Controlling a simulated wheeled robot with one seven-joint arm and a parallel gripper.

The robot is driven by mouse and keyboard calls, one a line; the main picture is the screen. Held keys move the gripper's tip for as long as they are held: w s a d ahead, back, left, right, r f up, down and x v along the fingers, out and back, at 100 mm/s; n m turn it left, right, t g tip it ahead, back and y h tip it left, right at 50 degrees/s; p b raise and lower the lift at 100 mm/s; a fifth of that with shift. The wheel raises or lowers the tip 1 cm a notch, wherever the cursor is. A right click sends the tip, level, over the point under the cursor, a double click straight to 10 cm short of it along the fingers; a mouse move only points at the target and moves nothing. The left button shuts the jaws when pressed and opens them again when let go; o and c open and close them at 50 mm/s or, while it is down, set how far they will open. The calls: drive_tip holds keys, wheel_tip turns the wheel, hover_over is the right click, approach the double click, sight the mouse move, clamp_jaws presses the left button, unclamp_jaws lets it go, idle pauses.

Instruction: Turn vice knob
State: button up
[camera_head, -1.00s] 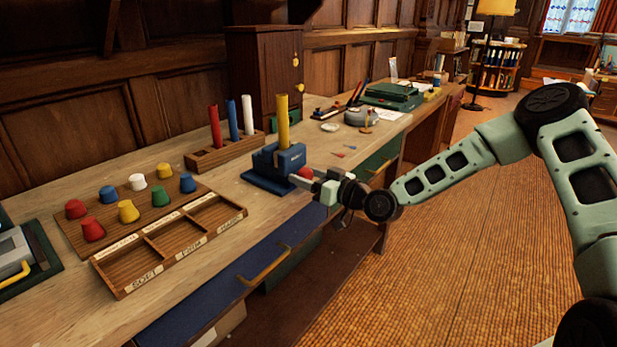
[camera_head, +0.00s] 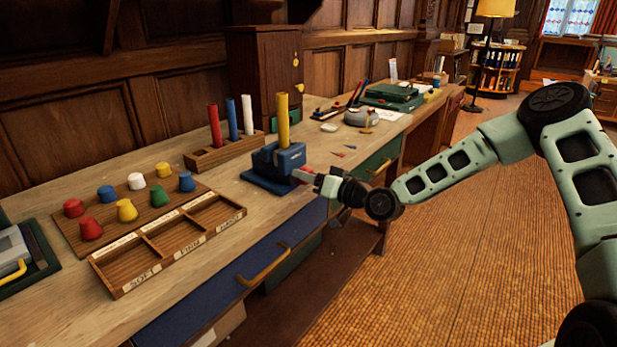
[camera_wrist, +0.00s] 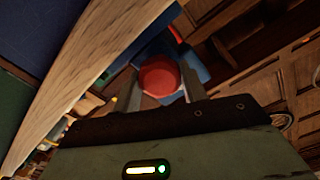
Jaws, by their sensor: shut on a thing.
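A blue vice (camera_head: 276,168) sits on the bench near its front edge, with a yellow rod (camera_head: 283,122) standing upright in it. Its red knob (camera_wrist: 160,77) faces the wrist camera, between the two fingers. My gripper (camera_head: 305,177) is beside the vice's right side, over the bench edge, and is shut on the red knob. In the head view the knob is mostly hidden by the gripper. In the wrist view part of the blue vice body (camera_wrist: 190,62) shows behind the knob.
A wooden block (camera_head: 222,154) with red, blue and white rods stands behind the vice. A board (camera_head: 105,222) of coloured knobs and a labelled wooden tray (camera_head: 140,275) lie to the left. Small pointed items (camera_head: 344,151) lie right of the vice.

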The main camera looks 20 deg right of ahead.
drive_tip(key=o, duration=1)
drive_tip(key=shift+d, duration=0.1)
drive_tip(key=b+v, duration=0.1)
drive_tip(key=v, duration=1.6)
drive_tip(key=shift+s, duration=0.15)
